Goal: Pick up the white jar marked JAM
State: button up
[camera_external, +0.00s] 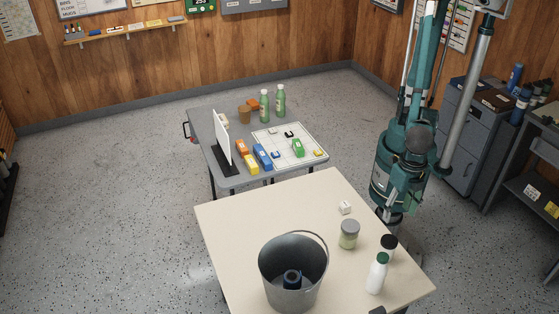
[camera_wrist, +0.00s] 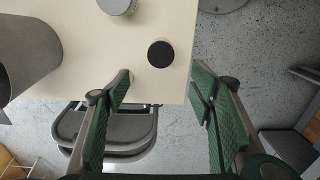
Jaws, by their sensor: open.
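No JAM marking is legible in either view. On the cream table, a jar with a grey lid and pale greenish body (camera_external: 349,236) stands upright; its lid shows at the top edge of the wrist view (camera_wrist: 117,5). A black-lidded container (camera_external: 388,243) stands to its right, partly hidden behind a white bottle with a green cap (camera_external: 377,275). A round black lid (camera_wrist: 160,54) shows in the wrist view near the table corner. My gripper (camera_wrist: 163,84) is open and empty, with that lid just beyond its fingertips, between them in the picture. The fingers are not clear in the external view.
A grey bucket (camera_external: 276,280) with a dark blue thing inside stands at the front left of the table; it also shows at left in the wrist view (camera_wrist: 25,55). A small white cube (camera_external: 345,208) lies further back. A grey table (camera_external: 205,130) behind holds bottles and blocks.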

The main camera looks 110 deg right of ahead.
aim_at(389, 241)
notch_tip(389, 241, down, 13)
jog(key=shift+r, duration=0.15)
dwell(0.4)
jog(key=shift+f+b, duration=0.3)
jog(key=shift+f, duration=1)
jog(key=shift+s+f+b, duration=0.1)
jog(key=shift+f+b, duration=0.6)
jog(key=shift+f, duration=1.9)
jog(key=c, duration=1.1)
